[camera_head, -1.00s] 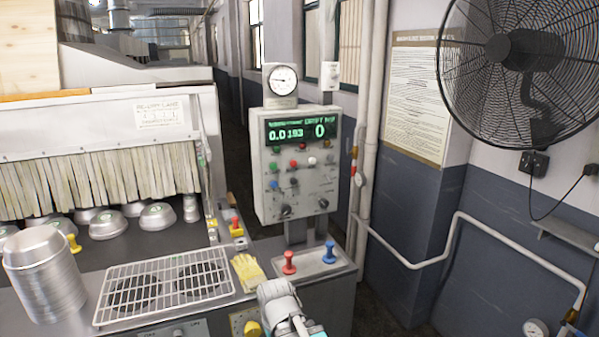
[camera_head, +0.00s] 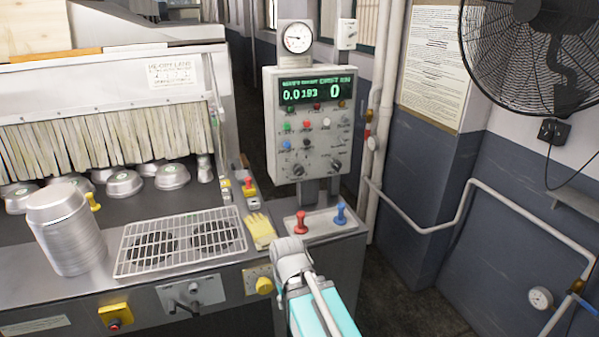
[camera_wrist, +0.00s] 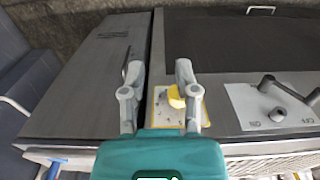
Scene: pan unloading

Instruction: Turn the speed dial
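A yellow knob (camera_head: 264,285) sits on a pale yellow plate on the cabinet's front face, left of my gripper (camera_head: 290,262) in the head view. In the wrist view the yellow knob (camera_wrist: 176,97) lies between the lines of my fingers, nearer the right one. My gripper (camera_wrist: 159,68) is open and empty there, and I see no contact with the knob. Two dark dials, a left one (camera_head: 297,171) and a right one (camera_head: 336,167), are on the grey control panel (camera_head: 267,125). No readable label shows which is the speed dial.
A red plunger (camera_head: 301,224) and a blue plunger (camera_head: 341,214) stand on the counter beyond my gripper. A yellow glove (camera_head: 260,230), a wire rack (camera_head: 180,243) and stacked pans (camera_head: 70,235) lie left. A metal lever (camera_wrist: 285,95) projects beside the yellow knob.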

